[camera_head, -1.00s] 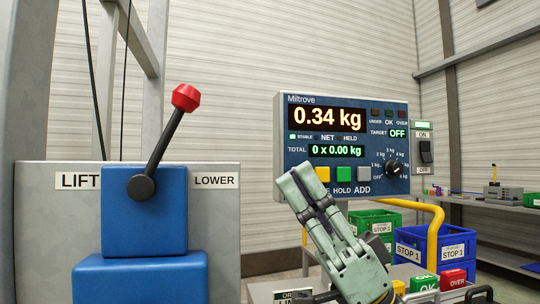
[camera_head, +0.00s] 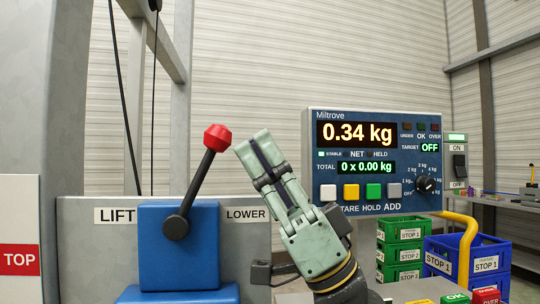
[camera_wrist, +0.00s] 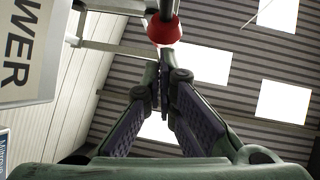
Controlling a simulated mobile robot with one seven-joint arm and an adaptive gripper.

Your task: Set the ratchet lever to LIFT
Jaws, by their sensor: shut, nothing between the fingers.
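The ratchet lever (camera_head: 198,180) is a black rod with a red knob (camera_head: 217,138), pivoted on a blue block (camera_head: 190,250). It leans up and right, toward the LOWER label (camera_head: 247,214) and away from the LIFT label (camera_head: 116,215). My gripper (camera_head: 254,143) is shut and empty, pointing up, just right of the knob in the head view, with a small gap in the picture. In the wrist view, the red knob (camera_wrist: 164,29) shows beyond the fingertips (camera_wrist: 165,62); I cannot tell whether they touch.
A scale display (camera_head: 365,165) reading 0.34 kg stands right of my gripper. A white panel marked TOP (camera_head: 20,225) is at the left edge.

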